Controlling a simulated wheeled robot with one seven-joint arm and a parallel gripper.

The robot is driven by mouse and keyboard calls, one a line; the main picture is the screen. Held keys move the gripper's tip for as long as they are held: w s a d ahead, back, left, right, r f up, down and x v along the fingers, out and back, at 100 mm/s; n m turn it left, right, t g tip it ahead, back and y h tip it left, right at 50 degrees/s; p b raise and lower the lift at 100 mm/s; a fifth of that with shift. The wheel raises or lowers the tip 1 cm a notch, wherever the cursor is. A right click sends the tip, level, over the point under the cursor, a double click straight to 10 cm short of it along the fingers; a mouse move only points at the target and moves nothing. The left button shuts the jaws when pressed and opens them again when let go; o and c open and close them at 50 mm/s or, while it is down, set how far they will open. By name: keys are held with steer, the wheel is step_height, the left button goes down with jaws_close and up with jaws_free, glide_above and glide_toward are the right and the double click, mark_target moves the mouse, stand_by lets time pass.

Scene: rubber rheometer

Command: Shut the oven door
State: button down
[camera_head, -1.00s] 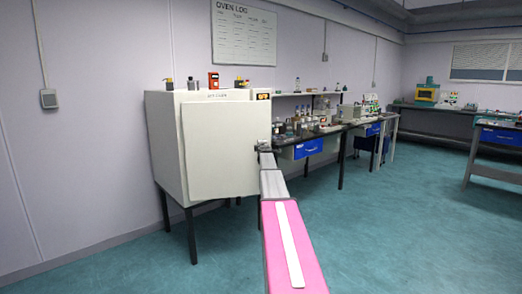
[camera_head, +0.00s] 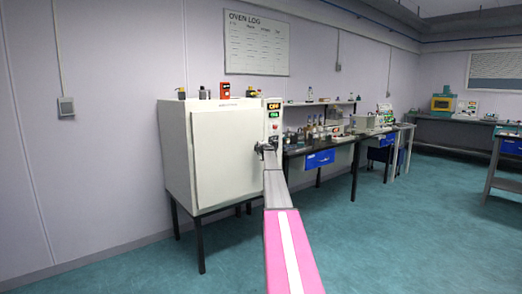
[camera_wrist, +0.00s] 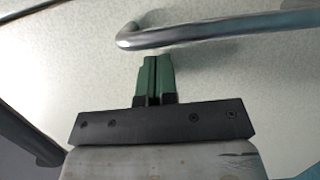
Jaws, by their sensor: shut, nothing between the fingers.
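The oven (camera_head: 178,150) is a cream box on a dark stand, left of centre in the head view. Its door (camera_head: 228,153) covers most of the front and sits at or close to the frame; I cannot tell whether a gap remains. The control strip to its right shows. My gripper (camera_head: 268,148) is at the door's right edge. In the wrist view my gripper (camera_wrist: 154,62) is shut and empty, its green fingertips close to the pale door panel (camera_wrist: 60,75) and just below the metal door handle (camera_wrist: 215,30). Contact cannot be told.
A bench (camera_head: 350,140) with bottles, instruments and a blue drawer (camera_head: 320,159) stands right of the oven. Small items, including a red device (camera_head: 225,90), sit on the oven top. The teal floor (camera_head: 400,230) at the right is clear.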

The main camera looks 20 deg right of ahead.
steer(key=shift+w+a+r, duration=0.1)
steer(key=shift+w+r, duration=0.1)
steer(key=shift+w, duration=0.4)
steer(key=shift+w+a+r, duration=0.1)
steer(key=shift+w+r, duration=0.05)
steer(key=shift+w, duration=0.45)
steer(key=shift+s, duration=0.1)
steer(key=s+d, duration=0.4)
steer(key=s, duration=1.2)
steer(key=s+a+f+m+g+h, duration=0.35)
steer(key=s+a+f+m, duration=0.45)
steer(key=s+a+f, duration=0.65)
steer(key=s+a+f+m+g+h, duration=0.4)
steer(key=s+a+f+m, duration=0.55)
steer(key=s+a, duration=0.65)
steer(key=s+a+f+g+y, duration=0.2)
steer(key=s+a, duration=0.5)
steer(key=s, duration=0.4)
steer(key=s+a+f+g+y, duration=0.3)
steer(key=s+a+f+g, duration=0.2)
steer(key=s, duration=0.7)
steer(key=s+a+f+g+y, duration=0.2)
steer(key=s+a+f+g, duration=0.1)
steer(key=s+a, duration=0.6)
steer(key=shift+s+f, duration=0.55)
steer(key=shift+s, duration=0.65)
